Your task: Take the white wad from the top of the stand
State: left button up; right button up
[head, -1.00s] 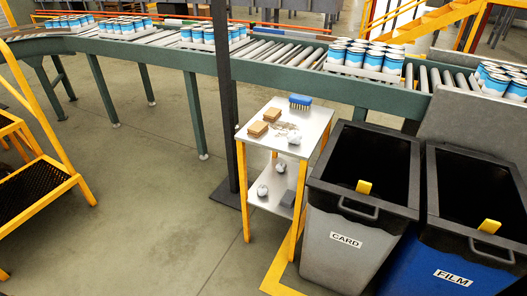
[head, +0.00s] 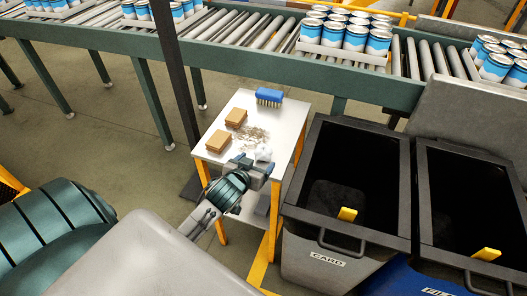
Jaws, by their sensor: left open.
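The white wad (head: 263,152) is a small crumpled ball on the top of the stand (head: 284,120), close to its front right edge. The stand is a small pale table with yellow legs. My left gripper (head: 254,163) is open at the front edge of the stand top, its fingertips right by the wad. The wad is partly covered by the gripper; I cannot tell whether they touch. My right gripper is not in view.
Two brown blocks (head: 236,117), a blue brush (head: 269,96) and scattered brown debris (head: 252,136) share the stand top. A dark post (head: 176,75) stands at its left. The card bin (head: 325,262) is close on the right. A roller conveyor (head: 235,62) runs behind.

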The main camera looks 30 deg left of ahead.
aim_at(262, 154)
pick_arm(q)
jog(key=x, duration=0.5)
jog(key=shift+w+a+r+p, duration=0.1)
jog(key=shift+r+p, duration=0.05)
jog(key=shift+p, duration=0.2)
jog(key=shift+w, duration=0.2)
jog(key=shift+w+a, duration=0.15)
jog(key=shift+w, duration=0.05)
jog(key=x, duration=0.2)
jog(key=p+x, duration=0.1)
jog(key=x, duration=0.1)
jog(key=shift+a+f+p, duration=0.25)
jog(key=shift+f+p, duration=0.05)
jog(key=shift+f, duration=0.05)
jog(key=shift+w+f, duration=0.15)
jog(key=shift+f, duration=0.05)
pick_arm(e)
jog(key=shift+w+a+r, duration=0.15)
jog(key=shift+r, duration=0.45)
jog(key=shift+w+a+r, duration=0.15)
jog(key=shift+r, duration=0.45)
pick_arm(q)
jog(key=shift+c, duration=0.2)
jog(key=c, duration=1)
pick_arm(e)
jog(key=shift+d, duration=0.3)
